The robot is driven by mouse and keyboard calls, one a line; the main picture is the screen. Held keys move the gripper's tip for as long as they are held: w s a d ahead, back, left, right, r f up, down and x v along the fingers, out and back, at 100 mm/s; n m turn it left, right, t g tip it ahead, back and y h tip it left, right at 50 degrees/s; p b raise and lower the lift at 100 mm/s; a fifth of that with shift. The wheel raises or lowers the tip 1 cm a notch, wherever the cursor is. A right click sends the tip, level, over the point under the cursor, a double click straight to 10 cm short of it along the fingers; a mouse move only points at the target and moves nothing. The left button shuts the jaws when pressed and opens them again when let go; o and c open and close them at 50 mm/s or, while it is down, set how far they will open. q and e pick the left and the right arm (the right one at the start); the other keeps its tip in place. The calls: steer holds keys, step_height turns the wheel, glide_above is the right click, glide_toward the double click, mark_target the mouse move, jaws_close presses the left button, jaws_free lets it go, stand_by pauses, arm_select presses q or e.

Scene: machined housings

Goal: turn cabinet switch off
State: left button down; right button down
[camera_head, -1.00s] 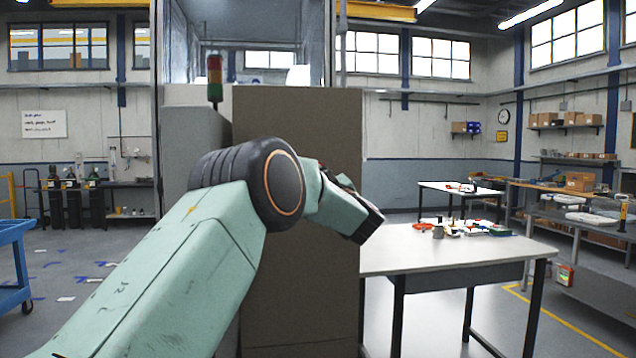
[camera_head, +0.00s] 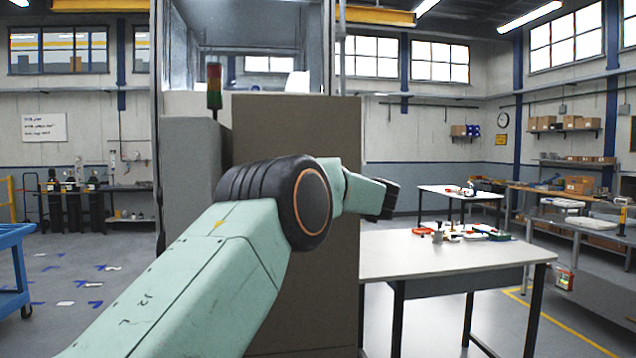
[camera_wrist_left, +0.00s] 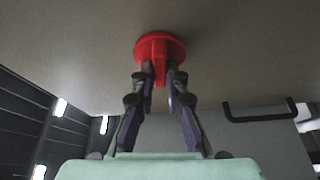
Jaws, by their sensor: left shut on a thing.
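The cabinet (camera_head: 330,130) stands straight ahead in the head view, a grey-brown box with a plain front. A red round switch knob (camera_wrist_left: 160,45) with a raised grip bar sits on a flat panel in the left wrist view. My left gripper (camera_wrist_left: 160,80) is shut on the bar of this knob, with a finger on either side. In the head view my left arm reaches across the cabinet front, and its wrist is at the cabinet's right edge; the fingers and the knob are hidden there. My right gripper is not in view.
A black handle (camera_wrist_left: 260,112) is on the panel to the right of the knob. A white table (camera_head: 450,258) with small parts stands right of the cabinet. A blue cart (camera_head: 14,270) is at the far left. Open floor lies between cart and cabinet.

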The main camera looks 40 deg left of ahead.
arm_select(q)
steer(key=shift+f+n, duration=0.1)
steer(key=shift+n, duration=0.5)
steer(key=shift+h, duration=0.3)
steer(key=c, duration=1.4)
jaws_free()
steer(key=shift+s, duration=0.1)
steer(key=shift+o, duration=0.2)
steer(key=v, duration=1.2)
